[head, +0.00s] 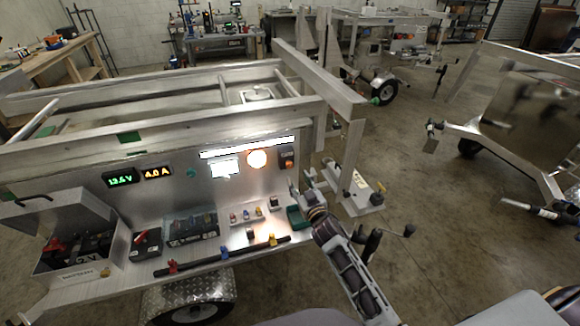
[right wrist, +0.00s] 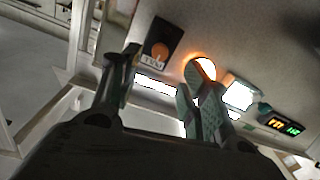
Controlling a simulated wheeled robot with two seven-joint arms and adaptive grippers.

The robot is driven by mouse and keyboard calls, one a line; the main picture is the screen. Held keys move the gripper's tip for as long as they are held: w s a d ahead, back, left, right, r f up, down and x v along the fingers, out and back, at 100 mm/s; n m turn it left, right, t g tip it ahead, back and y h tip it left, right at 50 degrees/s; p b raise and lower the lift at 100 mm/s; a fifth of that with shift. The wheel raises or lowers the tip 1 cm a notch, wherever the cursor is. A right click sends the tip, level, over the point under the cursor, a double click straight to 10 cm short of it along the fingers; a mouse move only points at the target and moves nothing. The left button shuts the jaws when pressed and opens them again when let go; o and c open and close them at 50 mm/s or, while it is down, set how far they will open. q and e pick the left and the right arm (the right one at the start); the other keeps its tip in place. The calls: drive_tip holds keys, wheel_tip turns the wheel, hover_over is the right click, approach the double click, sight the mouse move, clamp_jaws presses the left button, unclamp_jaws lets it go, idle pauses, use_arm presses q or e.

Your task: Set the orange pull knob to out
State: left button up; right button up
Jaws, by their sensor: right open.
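The orange pull knob (head: 288,163) is small and sits on a dark plate at the right end of the trailer's upright metal panel. In the right wrist view the knob (right wrist: 160,51) is round and orange on its black plate, with a small pale label beside it. My right gripper (head: 302,181) is open and empty, in front of the panel and below right of the knob. In the right wrist view its fingers (right wrist: 160,72) stand apart, with the knob beyond the gap between them. I cannot tell how far the knob stands out. My left gripper is not in view.
A glowing round lamp (head: 257,159) and a bright white display (head: 224,168) lie left of the knob. A light bar (head: 248,146) runs above them. Green and amber readouts (head: 139,177) are further left. The shelf below holds small coloured parts and an open box (head: 76,229).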

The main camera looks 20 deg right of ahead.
sight(290, 167)
drive_tip(key=shift+w+a, duration=0.2)
drive_tip(key=shift+w, duration=2.25)
drive_tip(key=shift+w+a, duration=0.15)
drive_tip(key=shift+w, duration=2.3)
